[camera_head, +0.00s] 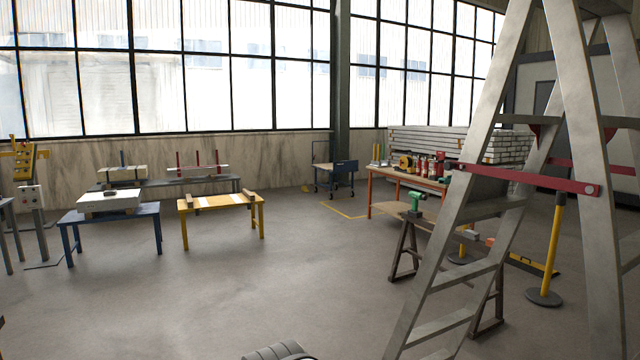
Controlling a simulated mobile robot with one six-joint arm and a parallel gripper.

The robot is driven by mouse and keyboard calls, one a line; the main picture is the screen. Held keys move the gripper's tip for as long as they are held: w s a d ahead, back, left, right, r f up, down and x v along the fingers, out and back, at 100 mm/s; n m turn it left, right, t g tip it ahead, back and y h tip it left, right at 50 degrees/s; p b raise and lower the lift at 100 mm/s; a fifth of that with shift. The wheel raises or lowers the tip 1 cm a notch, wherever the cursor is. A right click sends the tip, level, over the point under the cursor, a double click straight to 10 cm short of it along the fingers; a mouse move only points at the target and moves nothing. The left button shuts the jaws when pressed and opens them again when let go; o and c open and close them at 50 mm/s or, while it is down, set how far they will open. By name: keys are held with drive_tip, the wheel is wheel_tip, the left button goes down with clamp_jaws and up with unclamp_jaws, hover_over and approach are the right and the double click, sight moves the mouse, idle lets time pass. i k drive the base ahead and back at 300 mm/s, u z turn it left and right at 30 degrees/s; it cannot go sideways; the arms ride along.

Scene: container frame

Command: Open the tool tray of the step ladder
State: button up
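A grey metal step ladder (468,214) stands close by at the right, its legs spread. Its top and the feet of its nearer legs run out of the picture. A red spreader bar (530,180) joins its front and rear legs, with another red bar behind. A flat grey shelf-like piece (560,119), seen nearly edge-on, sits level between the rails high on the ladder. I cannot tell for sure whether it is the tool tray, or whether the tray is open or folded. My gripper is not in view; a dark grey ribbed part, probably mine, shows at the bottom edge.
Behind the ladder stand a dark trestle (408,248), a green drill (416,201) and a yellow post (552,250) on a round base. A workbench (383,174) with tools is further back. Blue (112,216) and yellow (222,203) tables stand left. The middle floor is clear.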

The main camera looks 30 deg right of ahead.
sight(484, 187)
drive_tip(key=z, duration=0.05)
drive_tip(key=i, duration=2.4)
drive_tip(key=z, duration=3.1)
drive_tip(key=i, duration=1)
drive_tip(key=u, duration=0.85)
